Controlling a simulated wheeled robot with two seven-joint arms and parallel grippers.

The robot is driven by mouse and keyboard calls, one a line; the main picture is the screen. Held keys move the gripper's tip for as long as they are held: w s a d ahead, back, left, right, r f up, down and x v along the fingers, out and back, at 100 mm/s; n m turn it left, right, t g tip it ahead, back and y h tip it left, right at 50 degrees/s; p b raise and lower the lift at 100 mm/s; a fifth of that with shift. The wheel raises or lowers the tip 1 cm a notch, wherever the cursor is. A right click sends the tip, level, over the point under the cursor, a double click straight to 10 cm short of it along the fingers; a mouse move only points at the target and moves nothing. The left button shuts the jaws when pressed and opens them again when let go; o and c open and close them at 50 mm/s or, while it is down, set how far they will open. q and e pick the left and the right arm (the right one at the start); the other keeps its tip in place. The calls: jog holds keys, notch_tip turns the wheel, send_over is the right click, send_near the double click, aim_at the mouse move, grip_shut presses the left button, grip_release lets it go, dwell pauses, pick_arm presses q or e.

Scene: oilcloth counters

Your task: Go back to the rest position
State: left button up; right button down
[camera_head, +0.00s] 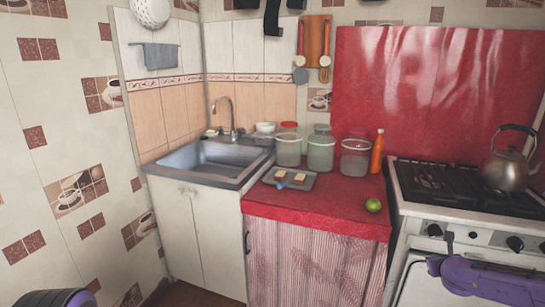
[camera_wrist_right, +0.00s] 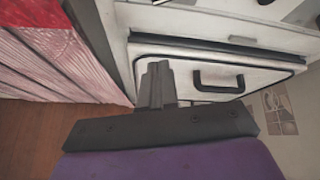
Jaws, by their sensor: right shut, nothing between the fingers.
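My right gripper (camera_wrist_right: 157,85) shows in the right wrist view with its dark fingers together and nothing between them. It is in front of the lower part of the white stove (camera_wrist_right: 180,50), near a door with a dark handle (camera_wrist_right: 218,80). In the head view, part of my purple right arm (camera_head: 480,279) shows at the lower right in front of the stove. A dark and purple part of my own body shows at the lower left corner. My left gripper is not in view.
The red counter (camera_head: 310,212) holds a tray (camera_head: 305,184), jars (camera_head: 355,158), an orange bottle (camera_head: 378,152) and a green fruit (camera_head: 373,205). A kettle (camera_head: 505,165) stands on the stove. A sink (camera_head: 210,160) is at the left. Wooden floor (camera_wrist_right: 70,135) is clear below the counter.

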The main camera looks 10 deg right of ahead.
jog(key=s+a+f+n+g+y, duration=0.1)
jog(key=s+a+f+n, duration=0.4)
jog(key=a, duration=0.3)
jog(key=s+a+f+n+g, duration=0.1)
jog(key=s+a+f+n, duration=0.3)
jog(key=a+n, duration=0.4)
jog(key=s+a+f+n+g+y, duration=0.1)
jog(key=s+a+f+n, duration=0.4)
jog(key=a, duration=0.3)
jog(key=s+a+f+n+g, duration=0.2)
jog(key=s+n, duration=0.4)
jog(key=s, duration=0.7)
jog(key=s+a+f+n+g, duration=0.2)
jog(key=s+a+n, duration=0.2)
jog(key=s, duration=0.9)
jog(key=n, duration=0.3)
jog(key=shift+a+f+n+y+p, duration=0.15)
jog(key=shift+f+n+y+p, duration=0.15)
jog(key=shift+p, duration=0.1)
jog(key=shift+s, duration=0.1)
